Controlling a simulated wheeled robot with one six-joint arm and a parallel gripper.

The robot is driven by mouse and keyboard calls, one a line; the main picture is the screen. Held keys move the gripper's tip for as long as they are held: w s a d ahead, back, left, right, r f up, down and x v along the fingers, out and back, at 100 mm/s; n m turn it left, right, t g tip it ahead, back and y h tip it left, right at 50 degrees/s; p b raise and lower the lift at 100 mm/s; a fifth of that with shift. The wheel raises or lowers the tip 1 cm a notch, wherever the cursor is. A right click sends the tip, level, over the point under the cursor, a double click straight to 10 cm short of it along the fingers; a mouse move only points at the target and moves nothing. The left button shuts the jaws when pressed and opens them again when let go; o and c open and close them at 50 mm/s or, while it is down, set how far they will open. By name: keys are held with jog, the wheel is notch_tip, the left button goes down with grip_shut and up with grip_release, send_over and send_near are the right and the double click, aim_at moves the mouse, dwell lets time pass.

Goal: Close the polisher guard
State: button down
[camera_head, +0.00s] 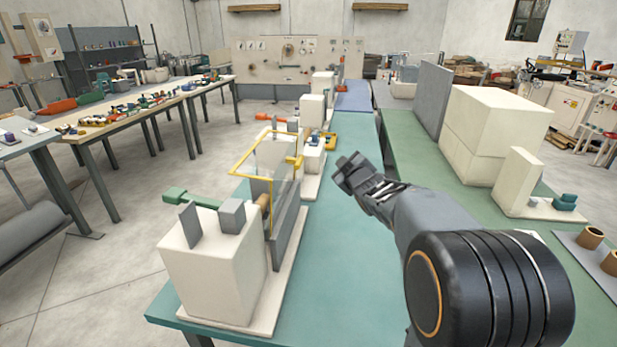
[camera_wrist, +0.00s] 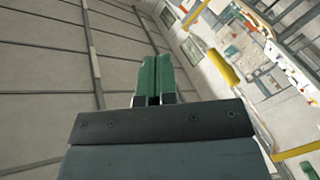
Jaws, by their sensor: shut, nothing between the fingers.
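The polisher guard (camera_head: 236,160) is a clear panel in a yellow frame on the near machine, in the head view. It stands tilted up above the machine, with a yellow grip (camera_head: 294,161) on its right side. My gripper (camera_head: 347,166) is to the right of the guard, above the teal bench and apart from it. In the wrist view my gripper (camera_wrist: 155,78) is shut and empty, its two green fingers together. A yellow bar (camera_wrist: 222,68) shows to the right of the fingers, apart from them; I cannot tell which part of the frame it is.
The near machine's cream body (camera_head: 215,270) stands on the teal bench (camera_head: 330,260), with a green lever (camera_head: 190,199) pointing left. More machines follow behind it. A big cream box (camera_head: 495,130) stands on the green bench at right. The teal bench's middle strip is clear.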

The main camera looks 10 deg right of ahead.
jog(key=w+n+t+y+b, duration=0.1)
jog(key=w+n+t+y, duration=0.1)
jog(key=w+n+y, duration=0.35)
jog(key=n+g+y+b, duration=0.3)
jog(key=n+g+y, duration=0.7)
jog(key=n+y, duration=0.65)
send_near(285, 157)
jog(key=a+p, duration=0.1)
jog(key=p, duration=0.1)
jog(key=a+r+p, duration=0.1)
jog(key=shift+w+r+n+p, duration=0.15)
jog(key=shift+r+n+p, duration=0.15)
jog(key=shift+p, duration=0.1)
jog(key=shift+h, duration=0.3)
